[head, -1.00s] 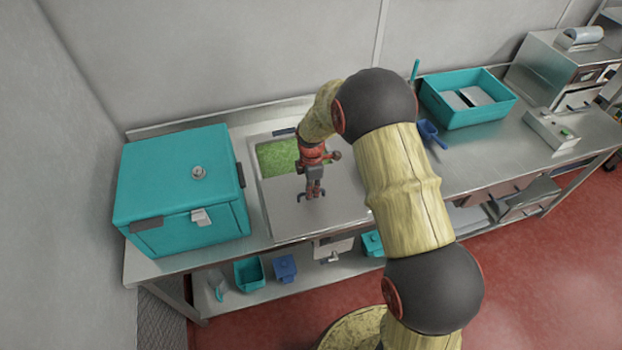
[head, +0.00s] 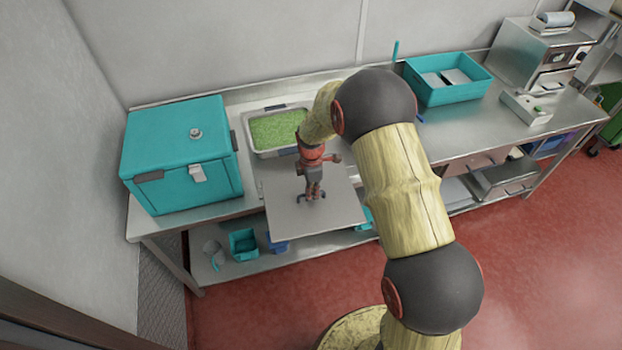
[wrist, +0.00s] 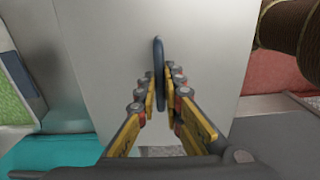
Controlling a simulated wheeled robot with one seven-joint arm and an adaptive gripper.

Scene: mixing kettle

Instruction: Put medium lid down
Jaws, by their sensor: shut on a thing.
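The medium lid (head: 335,207) is a flat grey metal sheet with a dark handle. My gripper (head: 311,195) is shut on the lid's handle. In the wrist view the gripper (wrist: 160,100) has its yellow-padded fingers on both sides of the dark loop handle (wrist: 159,60), with the lid (wrist: 100,40) filling the middle. The lid is held in front of the metal pan (head: 268,153) and reaches past the table's front edge. The pan holds green contents (head: 278,129), now largely uncovered. Whether the lid touches the table is hard to tell.
A teal box (head: 180,140) stands left of the pan on the steel table (head: 460,135). A teal bin (head: 450,92) stands at the right, with clear tabletop in front. Teal and blue containers sit on the lower shelf (head: 225,280). Red floor lies in front.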

